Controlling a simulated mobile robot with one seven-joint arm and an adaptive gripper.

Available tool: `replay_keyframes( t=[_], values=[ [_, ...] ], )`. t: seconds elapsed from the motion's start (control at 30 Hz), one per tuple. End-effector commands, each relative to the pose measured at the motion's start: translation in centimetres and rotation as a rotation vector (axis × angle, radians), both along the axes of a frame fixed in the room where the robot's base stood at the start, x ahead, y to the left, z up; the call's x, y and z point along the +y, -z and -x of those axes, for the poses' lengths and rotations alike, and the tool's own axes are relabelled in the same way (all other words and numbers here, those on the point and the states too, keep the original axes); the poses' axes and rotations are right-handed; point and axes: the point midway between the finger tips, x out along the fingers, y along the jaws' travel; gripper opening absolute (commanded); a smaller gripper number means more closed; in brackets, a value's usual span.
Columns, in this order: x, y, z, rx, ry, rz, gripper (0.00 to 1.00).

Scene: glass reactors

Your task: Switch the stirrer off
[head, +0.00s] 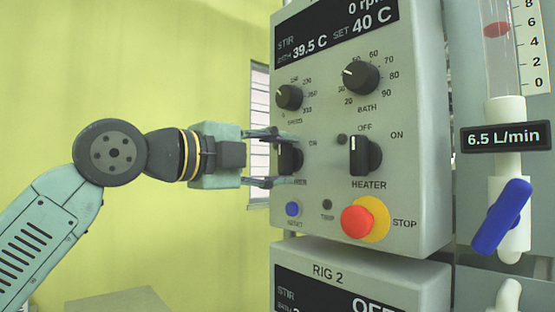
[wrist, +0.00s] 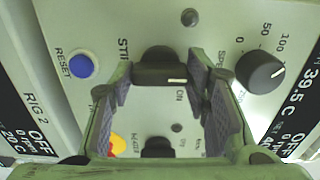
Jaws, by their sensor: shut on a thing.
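The stirrer knob (head: 290,158) is a black bar knob on the left side of the grey control box, partly hidden by my fingers. In the wrist view the stirrer knob (wrist: 160,66) stands between my fingertips, its white mark lying along the bar towards the speed knob side, which is upward on the panel. My gripper (head: 266,158) reaches in from the left, one finger above and one below the knob, shut on it. It also shows in the wrist view (wrist: 165,80). The display (head: 335,36) reads 0 rpm, 39.5 C and SET 40 C.
The heater knob (head: 365,156) is right of the stirrer knob, upright towards OFF. The speed knob (head: 289,97) and bath knob (head: 361,78) sit above. The blue reset button (head: 293,209) and red stop button (head: 357,221) are below. A blue valve handle (head: 502,217) is at right.

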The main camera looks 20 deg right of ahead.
Motion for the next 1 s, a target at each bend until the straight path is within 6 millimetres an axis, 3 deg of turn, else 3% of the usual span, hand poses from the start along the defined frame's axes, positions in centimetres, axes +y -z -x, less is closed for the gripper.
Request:
replay_keyframes(
  t=[0.03, 0.07, 0.33, 0.73, 1.0],
  values=[
    [0.1, -0.1, -0.1, 0.002, -0.001, 0.003, 0.15],
    [0.1, -0.1, -0.1, 0.002, -0.001, 0.003, 0.44],
    [0.0, 0.0, 0.0, 0.001, 0.000, 0.001, 0.62],
    [0.5, 0.0, 0.1, 0.001, -0.001, 0.001, 0.63],
    [5.2, 0.0, 1.7, -0.001, -0.004, 0.002, 0.63]
  ],
)
